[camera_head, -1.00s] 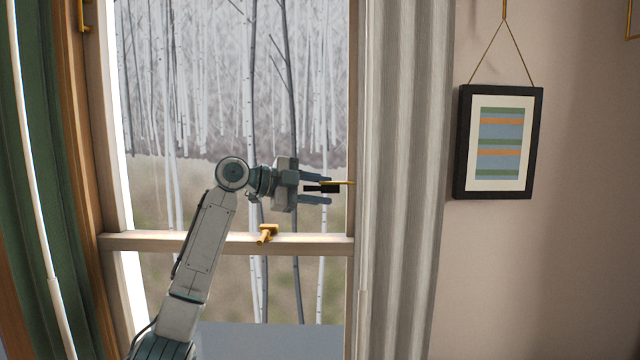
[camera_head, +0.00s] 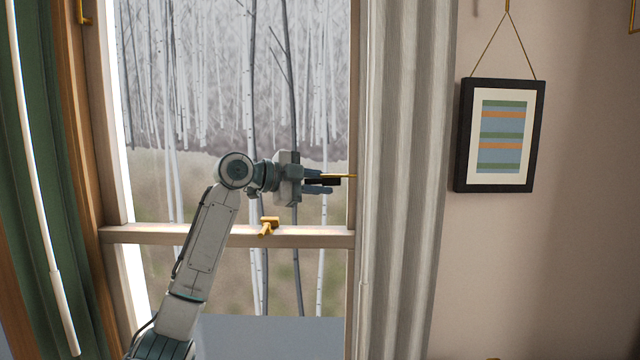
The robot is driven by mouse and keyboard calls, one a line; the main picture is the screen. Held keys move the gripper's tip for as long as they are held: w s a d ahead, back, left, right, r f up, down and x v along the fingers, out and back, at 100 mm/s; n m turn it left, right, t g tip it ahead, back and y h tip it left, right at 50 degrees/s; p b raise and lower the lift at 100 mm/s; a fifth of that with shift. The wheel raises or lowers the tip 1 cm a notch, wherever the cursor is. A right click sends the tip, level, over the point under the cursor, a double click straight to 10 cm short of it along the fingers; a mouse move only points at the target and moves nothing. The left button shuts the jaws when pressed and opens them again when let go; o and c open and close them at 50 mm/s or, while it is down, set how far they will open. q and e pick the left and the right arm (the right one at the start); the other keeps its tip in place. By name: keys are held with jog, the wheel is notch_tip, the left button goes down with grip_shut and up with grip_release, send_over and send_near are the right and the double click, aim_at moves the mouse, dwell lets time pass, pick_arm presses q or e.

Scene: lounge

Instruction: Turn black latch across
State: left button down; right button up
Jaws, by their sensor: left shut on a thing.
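The black latch (camera_head: 331,181) is a small dark bar at the right side of the window, with a thin brass piece (camera_head: 347,176) beside it reaching to the right window frame. It lies about level in the picture. My left gripper (camera_head: 322,182) comes in from the left and is shut on the black latch, one finger above it and one below. The fingers hide part of the latch. My right gripper is not in view.
A brass catch (camera_head: 268,225) sits on the window's crossbar (camera_head: 320,238), below my left gripper. A grey curtain (camera_head: 405,180) hangs close to the right of the latch. A green curtain (camera_head: 30,170) hangs at the left. A framed striped picture (camera_head: 467,140) hangs on the wall.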

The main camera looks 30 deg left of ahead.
pick_arm(q)
jog(key=shift+s+d+r+n+t+y+p, duration=0.1)
jog(key=shift+n+t+y+p, duration=0.2)
jog(key=shift+n+t+y, duration=0.35)
jog(key=n+y+p, duration=0.1)
jog(key=n+y, duration=0.1)
jog(key=y, duration=0.1)
jog(key=shift+r+t, duration=0.15)
jog(key=shift+t, duration=0.1)
jog(key=n+y+p, duration=0.1)
jog(key=y+p, duration=0.1)
jog(key=n+y+p, duration=0.4)
jog(key=y, duration=0.1)
jog(key=shift+s+d+n, duration=0.25)
jog(key=shift+n+y+p, duration=0.65)
jog(key=shift+n+y, duration=0.15)
jog(key=shift+y, duration=0.35)
jog(key=shift+n+g+y+p, duration=0.65)
jog(key=shift+n+g+y, duration=0.25)
jog(key=shift+n+y, duration=0.4)
jog(key=shift+s+y, duration=0.1)
jog(key=shift+y, duration=0.4)
jog(key=shift+n+g, duration=0.3)
jog(key=c, duration=1.5)
grip_release()
jog(key=shift+f, duration=0.2)
